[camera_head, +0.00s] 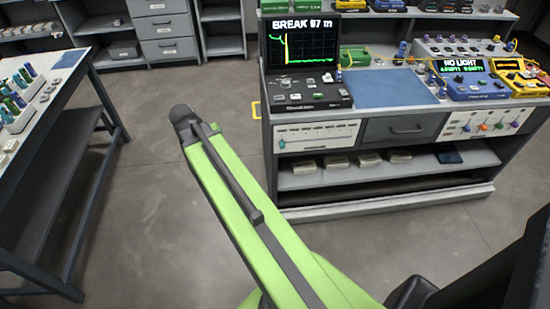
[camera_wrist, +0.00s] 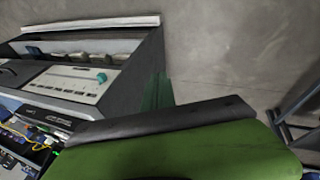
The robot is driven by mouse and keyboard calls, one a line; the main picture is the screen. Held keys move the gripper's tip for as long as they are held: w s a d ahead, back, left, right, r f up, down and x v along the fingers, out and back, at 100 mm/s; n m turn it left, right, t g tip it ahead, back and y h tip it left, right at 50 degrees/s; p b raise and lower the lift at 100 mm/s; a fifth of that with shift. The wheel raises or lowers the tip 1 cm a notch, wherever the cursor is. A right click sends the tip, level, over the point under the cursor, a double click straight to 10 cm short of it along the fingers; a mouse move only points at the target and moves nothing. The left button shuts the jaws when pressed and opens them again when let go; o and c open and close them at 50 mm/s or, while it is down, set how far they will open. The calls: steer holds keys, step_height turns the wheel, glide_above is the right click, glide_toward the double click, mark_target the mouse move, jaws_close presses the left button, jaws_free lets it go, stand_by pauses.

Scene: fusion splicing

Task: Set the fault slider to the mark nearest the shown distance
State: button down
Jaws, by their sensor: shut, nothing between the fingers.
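The fault slider is a white panel (camera_head: 335,134) with a row of marks, set in the left front of the grey bench. Its teal knob (camera_head: 281,144) is at the left end of the slot. The panel also shows in the wrist view (camera_wrist: 68,85), turned, with the teal knob (camera_wrist: 101,78) at its right end. A black screen (camera_head: 300,45) above reads BREAK and a distance in metres that looks like 97, its first digit unclear. My green arm reaches up in front of the bench, left of the slider and apart from it. My gripper fingers cannot be made out in either view.
A grey drawer (camera_head: 403,128) and a second panel with coloured knobs (camera_head: 488,124) are right of the slider. A blue mat (camera_head: 390,88) and instruments cover the bench top. Another table (camera_head: 62,85) stands at the left. The floor between is clear.

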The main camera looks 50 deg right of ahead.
steer(key=s+d+f+m+h+b, duration=0.1)
steer(key=d+f+m+b, duration=0.1)
steer(key=d, duration=0.5)
steer(key=s+d+f+m+h+b, duration=0.1)
steer(key=s+d+f+h+b, duration=0.1)
steer(key=d, duration=0.5)
steer(key=b, duration=0.7)
glide_toward(274, 145)
steer(key=shift+g, duration=0.4)
steer(key=x, duration=0.3)
steer(key=s+x, duration=0.1)
steer(key=x, duration=0.2)
steer(key=shift+s+a, duration=0.1)
steer(key=shift+s+d, duration=0.2)
steer(key=shift+d, duration=0.1)
